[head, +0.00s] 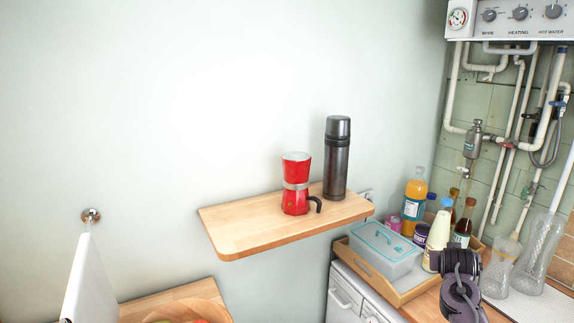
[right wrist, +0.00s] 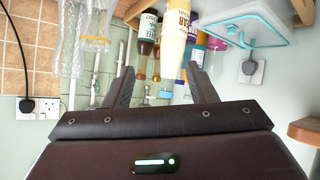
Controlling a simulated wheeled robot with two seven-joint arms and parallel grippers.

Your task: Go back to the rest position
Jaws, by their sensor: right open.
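My right gripper (right wrist: 160,68) is open in the right wrist view, its two fingers apart with nothing held between them. Bottles and a lidded box show beyond the fingers, upside down in that view. In the head view, dark links of my right arm (head: 460,290) show at the lower right, in front of the tray and worktop. My left gripper is in neither view.
A wooden shelf (head: 240,232) holds a red moka pot (head: 296,185) and a dark flask (head: 337,160). Below right, a wooden tray (head: 405,293) holds a clear box (head: 385,250) and several bottles. Glass vessels (head: 540,255) stand near white pipes (head: 510,130). The upper left wall is bare.

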